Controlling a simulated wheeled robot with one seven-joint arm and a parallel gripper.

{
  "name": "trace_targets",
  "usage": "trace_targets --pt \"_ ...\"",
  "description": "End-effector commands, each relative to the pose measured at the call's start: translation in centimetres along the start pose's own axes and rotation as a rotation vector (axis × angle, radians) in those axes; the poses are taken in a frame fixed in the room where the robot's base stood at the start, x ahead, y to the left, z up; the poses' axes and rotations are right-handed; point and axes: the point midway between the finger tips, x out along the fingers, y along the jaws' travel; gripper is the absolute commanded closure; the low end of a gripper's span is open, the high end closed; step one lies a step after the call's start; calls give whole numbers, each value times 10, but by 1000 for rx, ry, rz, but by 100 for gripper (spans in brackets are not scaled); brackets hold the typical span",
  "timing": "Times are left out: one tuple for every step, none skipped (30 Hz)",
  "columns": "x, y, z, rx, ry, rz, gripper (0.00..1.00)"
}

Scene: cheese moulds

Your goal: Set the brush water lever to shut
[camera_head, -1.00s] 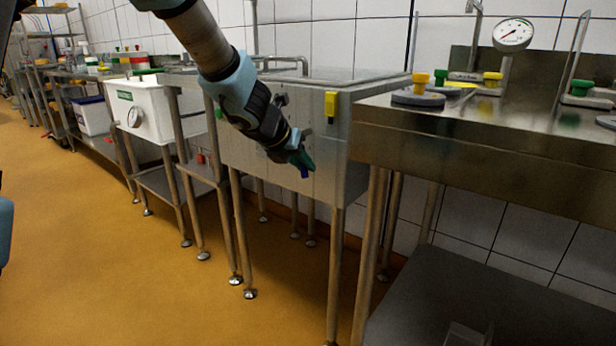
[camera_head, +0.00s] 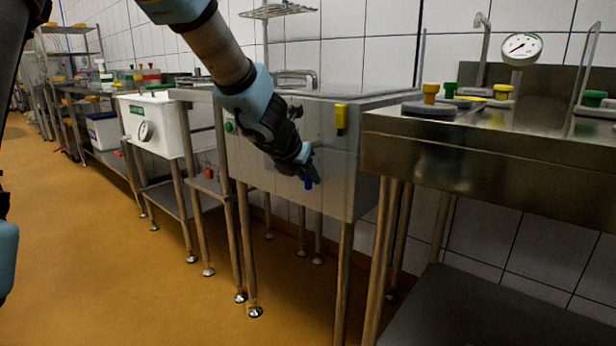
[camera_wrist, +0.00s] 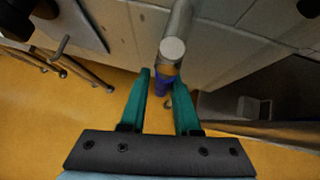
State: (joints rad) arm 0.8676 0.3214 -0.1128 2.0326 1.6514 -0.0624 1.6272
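A blue lever (camera_head: 308,183) shows at my gripper's tip, at the front of the steel sink (camera_head: 335,185). In the wrist view the blue lever (camera_wrist: 163,84) lies below the end of a grey round pipe (camera_wrist: 173,48), between the tips of my gripper (camera_wrist: 163,80). The teal fingers stand apart, one on each side of it; I cannot tell whether they touch it. In the head view my gripper (camera_head: 304,172) is small and partly hides the lever and its mount. No label is readable on the lever.
A yellow handle (camera_head: 341,119) sits on the sink front, right of my arm, and a green knob (camera_head: 229,127) to the left. A steel table (camera_head: 480,150) with a gauge (camera_head: 521,48) stands close on the right. The orange floor (camera_head: 110,260) is clear at left.

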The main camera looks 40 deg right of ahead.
Motion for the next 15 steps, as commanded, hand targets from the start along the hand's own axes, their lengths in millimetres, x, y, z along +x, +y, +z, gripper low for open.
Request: trace_targets --pt "0 0 0 0 0 0 63" --pt "0 0 0 0 0 -1 60" --pt "0 0 0 0 0 -1 55" --pt "0 -1 0 0 1 -2 52" --pt "0 -1 0 0 1 -2 48" --pt "0 -1 0 -1 1 -2 48" --pt "0 -1 -1 -1 1 -2 48" --pt "0 -1 -1 -1 1 -3 48" --pt "0 -1 -1 -1 1 -3 48" --pt "0 -1 -1 -1 1 -3 48" --pt "0 -1 -1 -1 1 -3 48" --pt "0 -1 -1 -1 1 -3 48" --pt "-1 -1 0 0 1 -3 48" --pt "-3 -1 0 -1 1 -3 48" --pt "-6 -1 0 0 1 -3 48"
